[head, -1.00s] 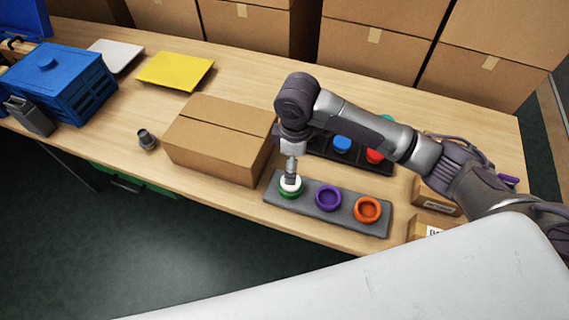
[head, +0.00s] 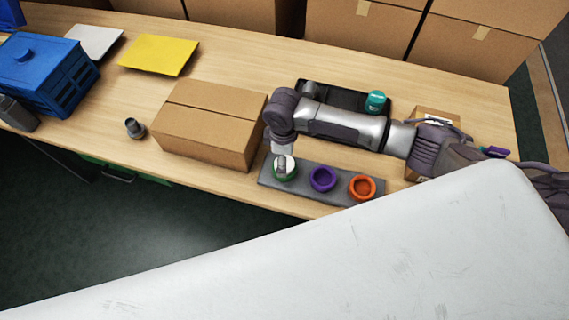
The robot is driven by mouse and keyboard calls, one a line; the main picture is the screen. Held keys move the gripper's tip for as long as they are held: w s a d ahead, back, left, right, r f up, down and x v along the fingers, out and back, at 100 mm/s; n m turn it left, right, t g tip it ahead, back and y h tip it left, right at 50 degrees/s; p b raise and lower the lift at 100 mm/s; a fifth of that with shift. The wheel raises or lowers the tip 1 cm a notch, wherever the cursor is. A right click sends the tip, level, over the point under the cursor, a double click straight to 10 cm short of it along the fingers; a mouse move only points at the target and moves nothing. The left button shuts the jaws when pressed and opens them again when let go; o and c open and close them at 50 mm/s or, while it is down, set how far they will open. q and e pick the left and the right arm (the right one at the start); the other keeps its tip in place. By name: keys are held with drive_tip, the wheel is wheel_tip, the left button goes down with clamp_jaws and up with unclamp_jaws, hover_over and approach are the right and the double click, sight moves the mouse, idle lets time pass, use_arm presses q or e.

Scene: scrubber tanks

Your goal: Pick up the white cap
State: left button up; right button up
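The white cap (head: 291,164) sits in the green ring (head: 289,179) at the left end of a dark grey holder strip (head: 303,188). My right gripper (head: 281,165) points down at the cap from above and hides part of it. The fingers are small and overlap the cap, so I cannot tell whether they are open, touching it or shut on it. The purple ring (head: 322,179) and the orange ring (head: 362,187) are in the same strip to the right. My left gripper is not in view.
A closed cardboard box (head: 210,125) stands just left of the strip. A black tray (head: 345,88) with a teal cap (head: 376,101) lies behind my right arm. A small grey fitting (head: 135,128), a yellow sheet (head: 158,55) and a blue crate (head: 45,75) are further left.

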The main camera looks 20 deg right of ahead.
drive_tip(key=shift+f, duration=1.3)
drive_tip(key=c, duration=1)
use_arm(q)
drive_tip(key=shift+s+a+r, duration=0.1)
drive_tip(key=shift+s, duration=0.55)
